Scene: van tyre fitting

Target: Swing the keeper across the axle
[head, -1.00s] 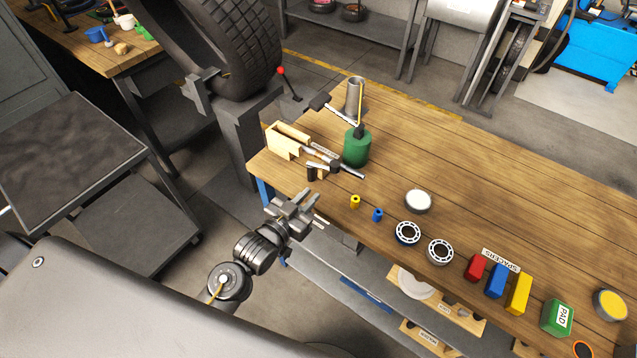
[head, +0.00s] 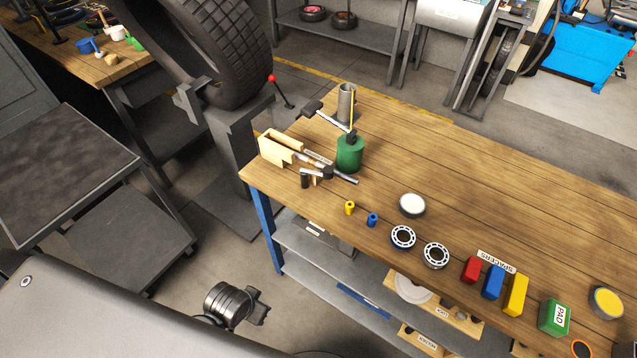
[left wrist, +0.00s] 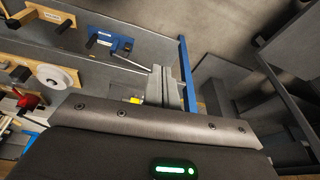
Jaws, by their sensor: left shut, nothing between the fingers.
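A short wooden cradle (head: 275,151) sits at the bench's near left corner. A grey metal rod, which looks like the axle (head: 344,178), lies along it and sticks out to the right. A dark T-shaped piece, possibly the keeper (head: 308,178), stands at the rod's near side; I cannot tell how far it crosses the rod. My left gripper (head: 259,305) is low, in front of the bench's near edge and well apart from the cradle. Its fingers show in the left wrist view (left wrist: 166,84), shut and empty. My right gripper is in neither view.
A green can (head: 350,154) and a grey cylinder (head: 346,103) stand behind the rod. Yellow (head: 349,207) and blue (head: 372,219) sleeves, two bearings and coloured spacers (head: 493,282) lie to the right. A tyre (head: 225,55) stands behind left. Shelves (head: 340,275) lie under the bench.

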